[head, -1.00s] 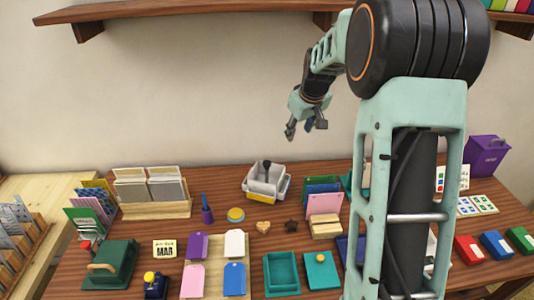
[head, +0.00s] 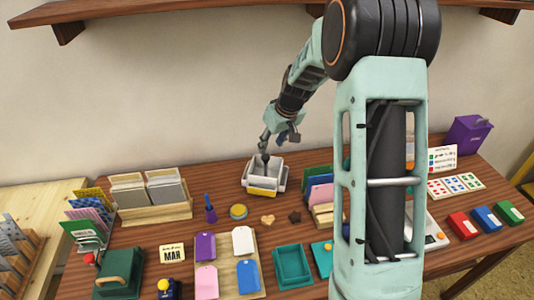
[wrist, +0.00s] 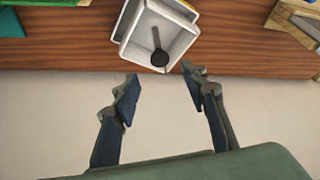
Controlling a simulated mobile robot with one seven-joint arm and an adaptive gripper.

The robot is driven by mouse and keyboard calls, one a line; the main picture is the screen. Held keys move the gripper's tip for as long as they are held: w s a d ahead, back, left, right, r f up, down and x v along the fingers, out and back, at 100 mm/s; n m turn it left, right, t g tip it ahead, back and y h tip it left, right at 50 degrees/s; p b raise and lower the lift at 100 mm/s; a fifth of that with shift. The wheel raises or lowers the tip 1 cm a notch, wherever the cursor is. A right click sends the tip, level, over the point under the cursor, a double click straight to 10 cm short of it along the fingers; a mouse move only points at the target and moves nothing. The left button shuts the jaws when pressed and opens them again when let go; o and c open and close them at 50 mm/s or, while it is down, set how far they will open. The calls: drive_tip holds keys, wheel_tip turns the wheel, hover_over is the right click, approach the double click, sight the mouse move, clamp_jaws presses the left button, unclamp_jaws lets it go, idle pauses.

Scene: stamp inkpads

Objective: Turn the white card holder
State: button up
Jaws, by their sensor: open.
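The white card holder (head: 280,165) stands at the back middle of the table, with a yellow part along its front and a dark knobbed post rising from it. In the wrist view the holder (wrist: 133,25) is at the top centre, and its dark knob (wrist: 159,57) points toward the space between my fingers. My gripper (head: 279,141) is open and empty, just above and behind the holder in the head view. In the wrist view both fingers of my gripper (wrist: 160,80) are spread, with nothing between them and no clear contact with the knob.
A wooden card rack (head: 155,213) stands left of the holder. Coloured cards (head: 320,190) stand to the right. A wall shelf (head: 190,8) is above.

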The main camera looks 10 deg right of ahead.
sight(266, 157)
drive_tip(key=x, duration=0.7)
clamp_jaws()
idle(0.3)
